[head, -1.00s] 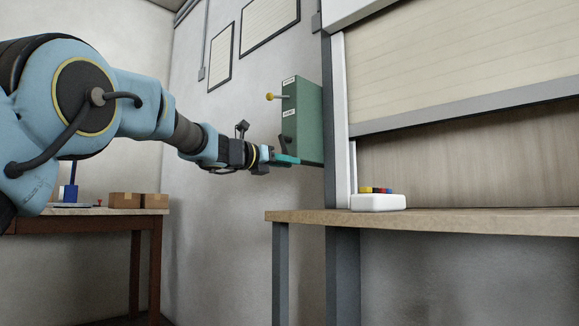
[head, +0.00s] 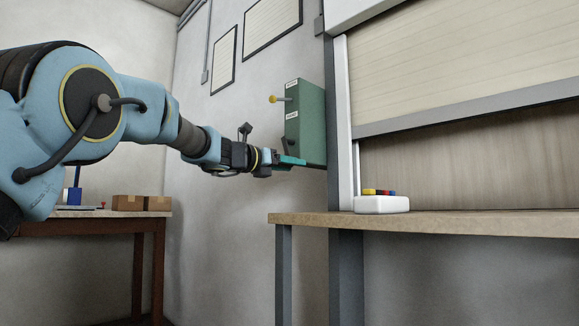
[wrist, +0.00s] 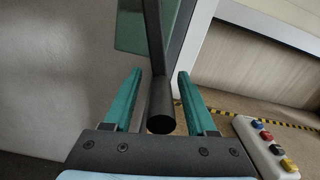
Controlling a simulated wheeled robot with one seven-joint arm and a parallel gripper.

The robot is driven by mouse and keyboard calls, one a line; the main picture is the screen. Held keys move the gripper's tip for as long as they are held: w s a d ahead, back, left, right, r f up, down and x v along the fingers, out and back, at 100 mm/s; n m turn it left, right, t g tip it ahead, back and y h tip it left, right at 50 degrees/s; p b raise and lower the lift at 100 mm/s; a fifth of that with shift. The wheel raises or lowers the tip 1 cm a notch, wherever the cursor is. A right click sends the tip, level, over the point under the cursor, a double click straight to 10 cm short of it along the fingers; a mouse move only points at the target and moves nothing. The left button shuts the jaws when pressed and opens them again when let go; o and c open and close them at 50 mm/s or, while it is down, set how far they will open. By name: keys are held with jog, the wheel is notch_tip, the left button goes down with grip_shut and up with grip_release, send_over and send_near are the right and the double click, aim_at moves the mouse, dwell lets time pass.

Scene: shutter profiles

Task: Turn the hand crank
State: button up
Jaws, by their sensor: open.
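The green box (head: 308,120) is mounted by the shutter frame, with a yellow-knobbed lever (head: 274,99) high on its left side. The hand crank, a dark arm (head: 288,145), sits low on the box. In the wrist view the dark crank handle (wrist: 160,110) stands between the two teal fingers. My gripper (head: 292,161) is at the lower part of the box; it also shows in the wrist view (wrist: 158,90). It is open, with a gap on either side of the handle. In the head view the handle's grip is largely hidden by the gripper.
A partly raised shutter (head: 440,65) hangs over a wooden counter (head: 430,220). A white button box (head: 382,204) with several coloured buttons sits on the counter near the frame.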

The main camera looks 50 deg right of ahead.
jog(key=shift+a, duration=0.1)
jog(key=a, duration=1)
jog(key=shift+w+a, duration=0.3)
jog(key=shift+a, duration=0.05)
